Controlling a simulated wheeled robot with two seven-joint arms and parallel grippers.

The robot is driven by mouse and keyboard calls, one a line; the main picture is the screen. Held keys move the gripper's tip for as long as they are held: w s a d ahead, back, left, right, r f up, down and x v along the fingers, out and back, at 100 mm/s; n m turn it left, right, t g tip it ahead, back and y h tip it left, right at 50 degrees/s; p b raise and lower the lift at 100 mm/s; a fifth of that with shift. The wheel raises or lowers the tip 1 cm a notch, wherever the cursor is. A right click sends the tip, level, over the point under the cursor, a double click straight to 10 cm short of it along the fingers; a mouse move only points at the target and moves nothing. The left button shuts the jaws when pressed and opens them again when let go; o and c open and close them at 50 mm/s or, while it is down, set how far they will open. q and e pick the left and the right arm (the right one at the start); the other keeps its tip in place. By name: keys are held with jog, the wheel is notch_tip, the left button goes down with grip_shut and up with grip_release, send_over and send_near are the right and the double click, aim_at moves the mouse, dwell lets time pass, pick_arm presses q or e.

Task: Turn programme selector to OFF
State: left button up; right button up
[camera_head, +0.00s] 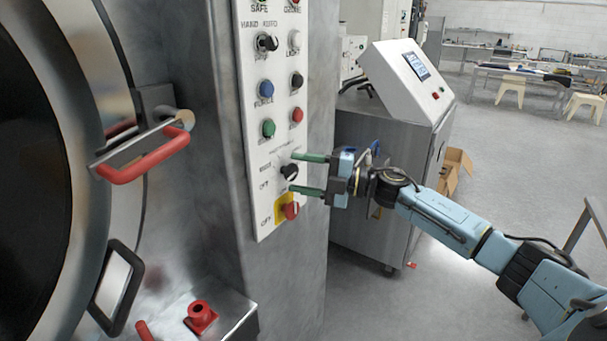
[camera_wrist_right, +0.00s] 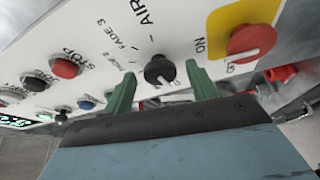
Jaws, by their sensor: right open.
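The programme selector looks to be the black knob (camera_head: 289,171) low on the white control panel (camera_head: 258,205); it also shows in the right wrist view (camera_wrist_right: 159,70), with a white pointer mark at its lower edge. My right gripper (camera_head: 294,172) is open. Its green fingertips lie above and below the knob in the head view and on either side of it in the right wrist view (camera_wrist_right: 162,72). Whether they touch the knob or panel I cannot tell. My left gripper is out of view.
A red rotary switch (camera_head: 291,211) on a yellow plate sits just below the black knob. Several coloured buttons and another black knob (camera_head: 267,42) are higher up. A red door handle (camera_head: 145,157) juts out at left. A steel console (camera_head: 385,130) stands behind my right gripper.

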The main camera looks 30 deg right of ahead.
jog(key=b+v, duration=0.1)
jog(key=v, duration=1.2)
jog(key=shift+s+b, duration=0.15)
jog(key=shift+b, duration=0.25)
jog(key=shift+d, duration=0.1)
